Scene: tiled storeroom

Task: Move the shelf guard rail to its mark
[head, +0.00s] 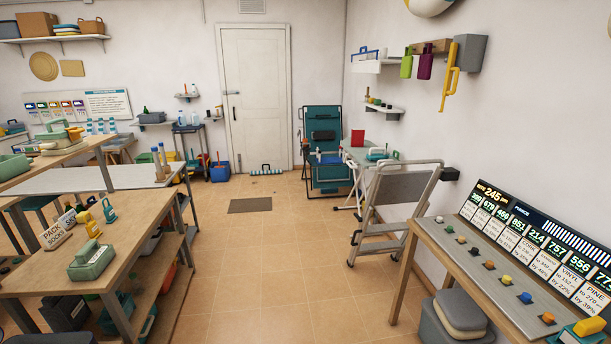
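I cannot tell for sure which thing is the shelf guard rail. A small blue-framed piece (365,54) stands on the white wall shelf (366,67) at the right of the back corner; it looks like a low rail. I can make out no clear mark for the rail. Neither of my grippers shows in the head view.
A wooden workbench (140,214) with green and yellow tools fills the left. A grey folding step-chair (392,203) and a sloped console table (500,262) stand on the right. A dark mat (250,205) lies on the tiles.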

